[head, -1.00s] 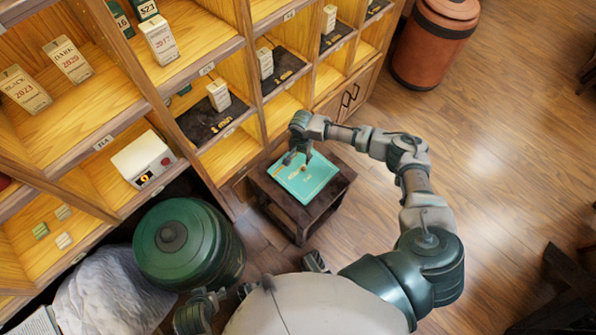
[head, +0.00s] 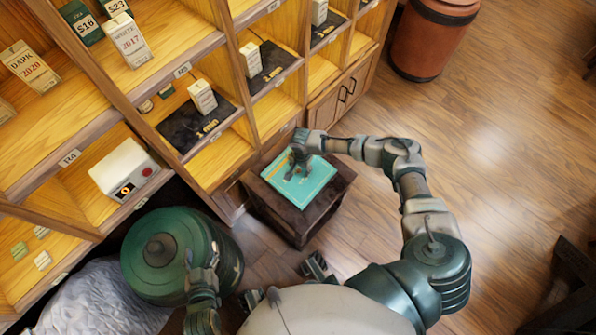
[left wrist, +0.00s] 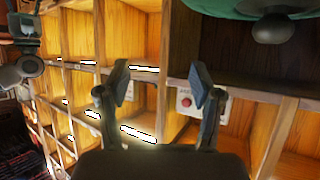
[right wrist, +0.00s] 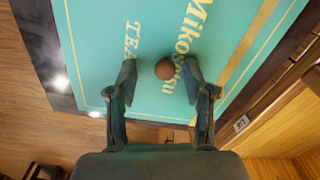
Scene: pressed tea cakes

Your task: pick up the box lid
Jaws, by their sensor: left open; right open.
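The box lid (head: 312,188) is flat and turquoise with gold lettering, lying on top of a small dark wooden stand. It fills much of the right wrist view (right wrist: 95,45), where a round brown knob (right wrist: 164,69) shows on it. My right gripper (head: 298,170) is over the lid. In the right wrist view its open fingers (right wrist: 158,80) are on either side of the knob, with gaps visible; I cannot tell their exact height. My left gripper (head: 194,262) is open and empty near the green canister; its fingers show in the left wrist view (left wrist: 158,80).
The dark stand (head: 300,226) is beside a wooden shelf unit (head: 212,165) with boxes and a white device (head: 125,171). A green lidded canister (head: 158,285) is at the lower left.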

